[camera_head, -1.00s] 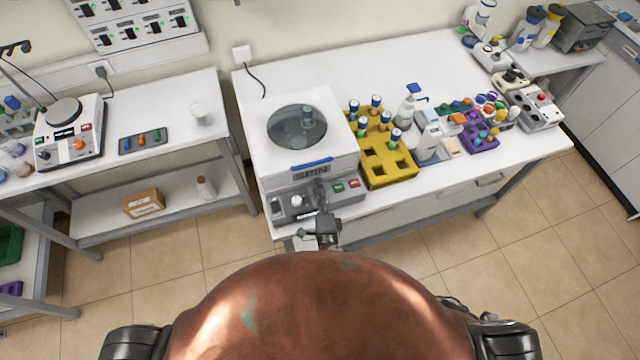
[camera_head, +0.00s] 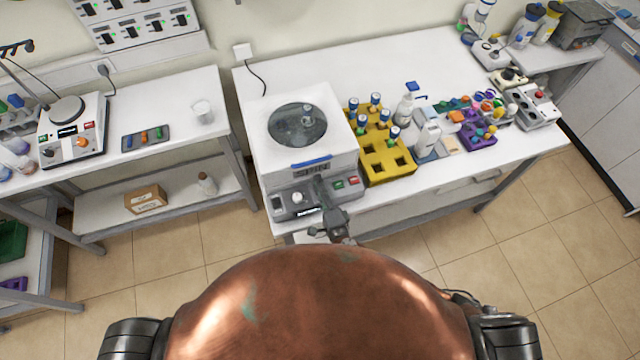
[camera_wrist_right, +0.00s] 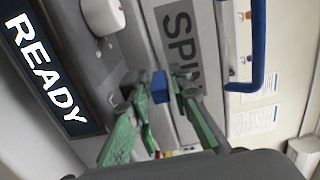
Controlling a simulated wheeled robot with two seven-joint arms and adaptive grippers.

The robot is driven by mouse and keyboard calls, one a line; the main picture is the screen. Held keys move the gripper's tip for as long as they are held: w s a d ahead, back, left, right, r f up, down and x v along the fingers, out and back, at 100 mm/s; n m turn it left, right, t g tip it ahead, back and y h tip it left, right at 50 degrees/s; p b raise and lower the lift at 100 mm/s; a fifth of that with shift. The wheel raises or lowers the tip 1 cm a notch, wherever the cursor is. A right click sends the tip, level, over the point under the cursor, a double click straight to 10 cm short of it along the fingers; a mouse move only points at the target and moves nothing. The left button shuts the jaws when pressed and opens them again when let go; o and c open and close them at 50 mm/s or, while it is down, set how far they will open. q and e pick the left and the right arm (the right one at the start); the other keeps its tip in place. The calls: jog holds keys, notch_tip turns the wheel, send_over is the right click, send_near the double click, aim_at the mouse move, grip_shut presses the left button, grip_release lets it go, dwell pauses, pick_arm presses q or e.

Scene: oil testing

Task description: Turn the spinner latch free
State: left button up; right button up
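The spinner (camera_head: 283,165) is a white and grey box with a round window in its lid and a blue handle (camera_head: 312,162) at the lid's front edge. The lid looks shut. In the right wrist view a small blue latch (camera_wrist_right: 160,88) sits on the spinner's front, beside the "SPIN" label. My right gripper (camera_head: 319,184) is at the spinner's front panel. In its wrist view its green fingers (camera_wrist_right: 158,92) stand apart on either side of the latch; contact is unclear. The latch is hidden in the head view. My left gripper is not in view.
A lit READY display (camera_wrist_right: 45,75) and a white knob (camera_wrist_right: 103,15) are close to the fingers. A yellow rack (camera_head: 388,164) with blue-capped vials stands right of the spinner. White bottles and a purple rack (camera_head: 478,136) are further right. The table behind is clear.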

jog(key=shift+s, duration=0.15)
jog(key=v, duration=1.1)
jog(key=shift+s+d, duration=0.15)
jog(key=shift+s, duration=0.2)
jog(key=shift+r, duration=0.1)
